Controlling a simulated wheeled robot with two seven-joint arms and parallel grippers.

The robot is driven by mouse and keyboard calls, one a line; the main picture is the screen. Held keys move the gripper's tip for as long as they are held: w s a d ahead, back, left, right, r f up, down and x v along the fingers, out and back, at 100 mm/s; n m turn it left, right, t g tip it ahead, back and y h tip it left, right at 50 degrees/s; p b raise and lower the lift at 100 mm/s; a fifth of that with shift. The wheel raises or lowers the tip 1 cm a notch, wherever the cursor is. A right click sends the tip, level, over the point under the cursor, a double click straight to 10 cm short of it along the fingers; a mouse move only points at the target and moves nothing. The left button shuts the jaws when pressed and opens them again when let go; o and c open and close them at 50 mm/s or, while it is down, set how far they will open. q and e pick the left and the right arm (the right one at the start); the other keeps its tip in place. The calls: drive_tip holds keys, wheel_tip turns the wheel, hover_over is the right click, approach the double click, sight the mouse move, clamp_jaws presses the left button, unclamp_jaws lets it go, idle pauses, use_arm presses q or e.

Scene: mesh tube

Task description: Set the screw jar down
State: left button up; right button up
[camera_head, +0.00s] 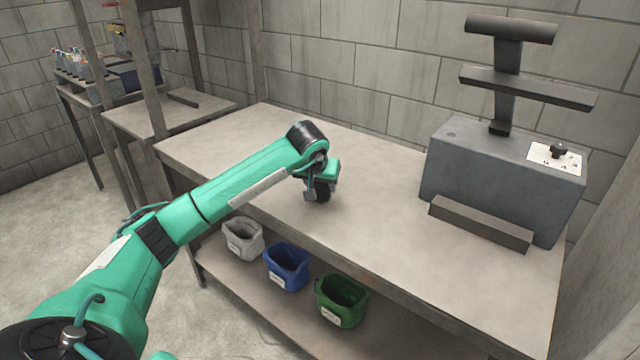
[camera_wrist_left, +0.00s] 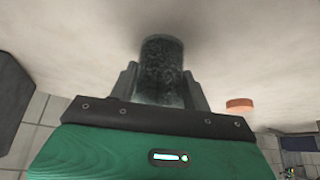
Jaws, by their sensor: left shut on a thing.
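My left gripper (camera_head: 320,194) is over the near middle part of the workbench (camera_head: 390,180). In the left wrist view, my left gripper (camera_wrist_left: 160,88) is shut on the screw jar (camera_wrist_left: 162,68), a clear jar full of dark grey bits, with one finger on each side. The jar's far end is close to the bench top, with a dark shadow around it. I cannot tell whether it touches. In the head view the jar is hidden or too small to make out by the gripper. My right gripper is not in view.
A grey machine (camera_head: 500,180) stands at the bench's right end. White (camera_head: 243,240), blue (camera_head: 287,268) and green bins (camera_head: 342,302) stand on the lower shelf. An orange round thing (camera_wrist_left: 240,104) shows beside the gripper in the wrist view. Bench around the gripper is mostly clear.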

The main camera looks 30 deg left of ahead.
use_arm(q)
drive_tip(key=shift+f, duration=0.1)
drive_tip(key=o, duration=1.1)
drive_tip(key=shift+o, duration=0.2)
drive_tip(key=v, duration=1.2)
drive_tip(key=shift+p, duration=0.35)
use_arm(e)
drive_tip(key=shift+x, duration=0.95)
use_arm(q)
drive_tip(key=shift+w, duration=0.1)
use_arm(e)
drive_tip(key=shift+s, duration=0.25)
